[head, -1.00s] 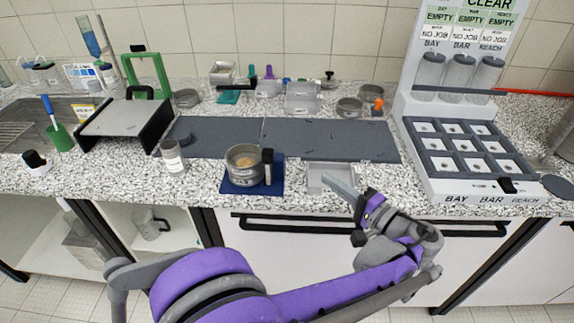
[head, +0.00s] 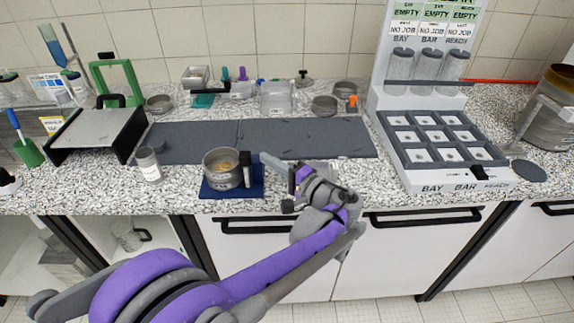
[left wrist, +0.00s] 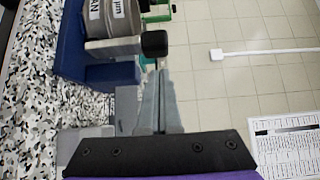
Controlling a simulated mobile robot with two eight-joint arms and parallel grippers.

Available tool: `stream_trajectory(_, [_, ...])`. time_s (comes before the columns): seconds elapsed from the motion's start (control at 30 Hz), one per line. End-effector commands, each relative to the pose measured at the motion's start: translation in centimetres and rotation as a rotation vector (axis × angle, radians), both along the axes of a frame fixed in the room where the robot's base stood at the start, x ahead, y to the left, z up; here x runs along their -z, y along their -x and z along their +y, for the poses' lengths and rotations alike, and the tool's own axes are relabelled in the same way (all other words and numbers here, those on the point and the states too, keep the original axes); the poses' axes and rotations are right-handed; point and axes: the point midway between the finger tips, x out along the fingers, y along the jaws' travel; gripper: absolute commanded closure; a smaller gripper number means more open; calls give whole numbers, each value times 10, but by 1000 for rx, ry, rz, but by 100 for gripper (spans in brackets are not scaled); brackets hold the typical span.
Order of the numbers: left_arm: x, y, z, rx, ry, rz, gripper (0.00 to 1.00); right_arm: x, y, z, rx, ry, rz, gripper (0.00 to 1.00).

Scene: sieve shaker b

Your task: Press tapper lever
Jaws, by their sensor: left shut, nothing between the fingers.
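A round metal sieve pan (head: 222,168) with tan grains inside sits on a dark blue base (head: 232,191) near the counter's front edge. A black upright lever (head: 251,168) stands at its right side. My left gripper (head: 268,161) is shut and empty, its fingers pointing left toward the lever, just to its right. In the left wrist view the shut fingers (left wrist: 161,72) point at the lever's black knob (left wrist: 154,43). They look very close to it; I cannot tell whether they touch. The blue base (left wrist: 68,45) and labelled pan (left wrist: 112,18) show beside it. My right gripper is not in view.
A dark grey mat (head: 300,138) lies behind. A white rack with a compartment tray (head: 437,140) stands at the right, and a black-sided stand (head: 95,133) at the left. Drawer handles run below the counter.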

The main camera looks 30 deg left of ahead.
Motion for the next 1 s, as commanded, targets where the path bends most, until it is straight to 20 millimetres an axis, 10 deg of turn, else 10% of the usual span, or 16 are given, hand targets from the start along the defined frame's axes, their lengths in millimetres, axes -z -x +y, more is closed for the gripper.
stream_trajectory(0.57, [-1,9,14,1,4,-2,100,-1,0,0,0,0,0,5])
stream_trajectory(1.0, [-18,17,28,0,284,-177,100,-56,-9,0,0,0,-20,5])
